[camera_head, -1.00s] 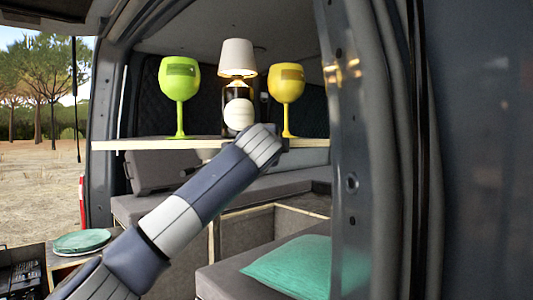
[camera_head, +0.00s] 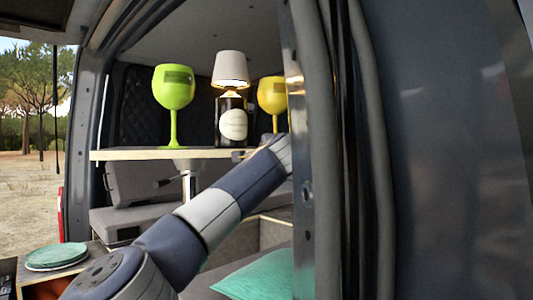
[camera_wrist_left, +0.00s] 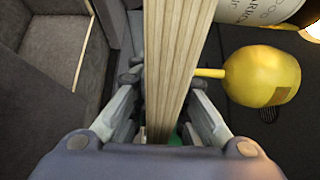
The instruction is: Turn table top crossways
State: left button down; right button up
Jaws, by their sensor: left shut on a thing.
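The table top (camera_head: 125,154) is a thin pale wooden board inside the van, seen almost edge-on in the head view. A green wine glass (camera_head: 174,88), a dark bottle with a lamp shade (camera_head: 231,105) and a yellow wine glass (camera_head: 271,93) stand upright on it. In the left wrist view my left gripper (camera_wrist_left: 162,82) is shut on the table top's layered edge (camera_wrist_left: 175,45), one finger on each face. The yellow glass (camera_wrist_left: 262,77) is close beside it. In the head view the door pillar hides this gripper. My right gripper is not in view.
The van's door pillar (camera_head: 310,150) and dark side panel (camera_head: 455,150) fill the right. A table leg (camera_head: 188,185) stands under the board. Grey seats and a teal cushion (camera_head: 258,277) lie below. Teal plates (camera_head: 58,256) sit at the lower left.

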pick_arm(q)
jog(key=shift+w+d, duration=0.3)
jog(key=shift+d, duration=0.15)
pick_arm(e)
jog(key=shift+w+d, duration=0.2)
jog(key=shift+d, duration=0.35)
pick_arm(q)
jog(key=c, duration=1.6)
grip_release()
jog(key=shift+w, duration=0.1)
jog(key=shift+o, duration=0.2)
jog(key=shift+d, duration=0.1)
jog(key=shift+a, duration=0.2)
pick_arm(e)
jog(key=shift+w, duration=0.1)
